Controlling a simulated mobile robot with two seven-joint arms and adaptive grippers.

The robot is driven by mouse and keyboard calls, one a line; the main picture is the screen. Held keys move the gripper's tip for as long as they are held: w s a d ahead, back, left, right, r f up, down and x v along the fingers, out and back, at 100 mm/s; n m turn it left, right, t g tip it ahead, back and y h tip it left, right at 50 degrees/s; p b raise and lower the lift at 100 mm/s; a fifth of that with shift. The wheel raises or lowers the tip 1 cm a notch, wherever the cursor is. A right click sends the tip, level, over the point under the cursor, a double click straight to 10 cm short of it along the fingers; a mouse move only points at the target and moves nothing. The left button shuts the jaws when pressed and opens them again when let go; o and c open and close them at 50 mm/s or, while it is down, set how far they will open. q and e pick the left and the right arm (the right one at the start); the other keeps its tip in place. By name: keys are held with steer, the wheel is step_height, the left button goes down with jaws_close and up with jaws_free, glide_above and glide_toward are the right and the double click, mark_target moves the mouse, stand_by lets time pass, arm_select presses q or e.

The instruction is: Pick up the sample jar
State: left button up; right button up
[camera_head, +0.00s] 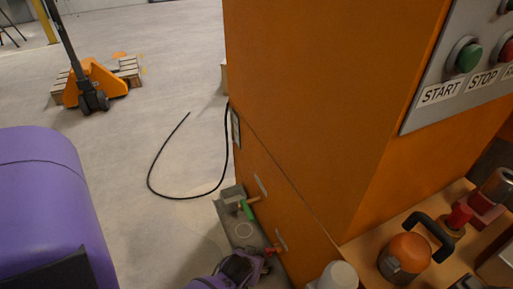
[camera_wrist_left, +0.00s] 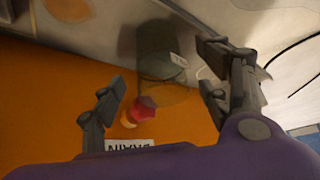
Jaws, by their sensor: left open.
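In the left wrist view, my left gripper (camera_wrist_left: 164,84) is open, with its two dark fingers spread apart. A dark, see-through, cylinder-like shape (camera_wrist_left: 160,62), which looks like the sample jar, shows beyond and between the fingers. It is dim, and I cannot tell whether either finger touches it. In the head view, my purple left wrist (camera_head: 236,268) is low beside the orange cabinet, and the fingertips are not clear. I cannot make out the jar in the head view. My right gripper is not in view.
In the head view, a grey ledge (camera_head: 241,230) carries a grey block (camera_head: 232,196) near a green handle (camera_head: 247,210). A black cable (camera_head: 150,170) lies on the floor.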

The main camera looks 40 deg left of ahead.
arm_select(q)
steer(key=b+x, duration=0.2)
steer(key=x, duration=0.2)
steer(key=shift+s+f, duration=0.1)
steer(key=shift+s, duration=0.05)
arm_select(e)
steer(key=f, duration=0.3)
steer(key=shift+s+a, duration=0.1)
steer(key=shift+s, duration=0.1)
arm_select(q)
steer(key=shift+c, duration=0.5)
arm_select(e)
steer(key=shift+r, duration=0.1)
arm_select(q)
steer(key=c, duration=1.1)
steer(key=shift+c, duration=0.2)
